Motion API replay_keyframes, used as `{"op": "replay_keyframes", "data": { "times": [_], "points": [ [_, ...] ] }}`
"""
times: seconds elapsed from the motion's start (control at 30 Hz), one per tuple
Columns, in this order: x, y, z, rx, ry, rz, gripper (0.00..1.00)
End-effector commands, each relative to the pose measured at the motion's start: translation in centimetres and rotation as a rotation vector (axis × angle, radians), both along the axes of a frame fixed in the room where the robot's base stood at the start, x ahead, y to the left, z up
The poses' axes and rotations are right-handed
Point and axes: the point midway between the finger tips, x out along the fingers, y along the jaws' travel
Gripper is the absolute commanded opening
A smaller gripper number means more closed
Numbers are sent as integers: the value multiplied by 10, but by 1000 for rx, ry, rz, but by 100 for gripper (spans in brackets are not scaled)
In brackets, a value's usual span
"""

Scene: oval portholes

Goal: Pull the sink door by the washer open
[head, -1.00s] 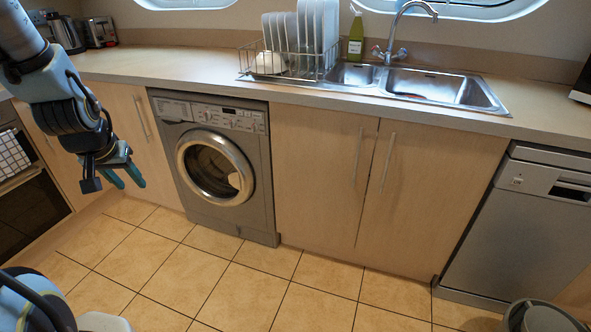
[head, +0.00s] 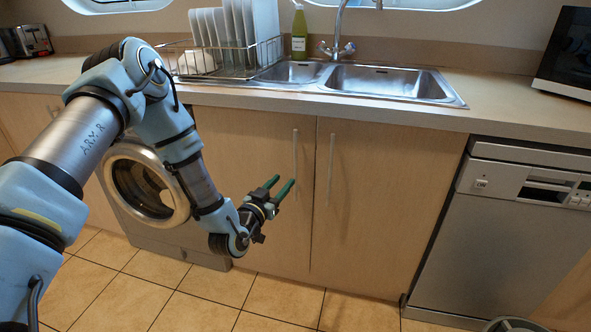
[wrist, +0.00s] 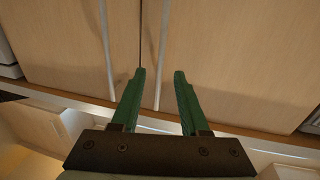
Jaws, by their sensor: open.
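The sink door by the washer (head: 250,225) is the left of two pale wood doors under the sink and is shut. Its upright bar handle (head: 295,165) is near its right edge. My gripper (head: 284,181) is open and empty in front of this door, its green fingers pointing up and right, close to the handle's lower part in the picture. In the wrist view, two handles show beyond my gripper (wrist: 160,72), and one bar (wrist: 161,50) lines up between the fingertips. I cannot tell whether the fingers reach around it.
The right sink door (head: 375,220) is shut, with its own handle (head: 330,170) close by. The washer (head: 150,190) stands at left, partly behind my arm. A dishwasher (head: 500,230) stands at right. The worktop edge (head: 400,118) overhangs the doors. Tiled floor (head: 270,300) below is clear.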

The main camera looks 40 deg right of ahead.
Motion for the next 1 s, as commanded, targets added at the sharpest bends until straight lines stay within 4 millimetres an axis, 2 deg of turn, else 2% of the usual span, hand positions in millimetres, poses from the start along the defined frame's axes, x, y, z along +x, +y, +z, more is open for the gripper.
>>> {"op": "replay_keyframes", "data": {
  "times": [0.3,0.5,0.67,0.93,1.0],
  "points": [
    [22,-54,2,0,-1,1,45],
    [32,-79,1,2,0,1,45],
    [35,-88,1,3,1,1,45],
    [36,-89,0,4,1,1,45],
    [36,-89,0,4,1,1,38]
  ]
}}
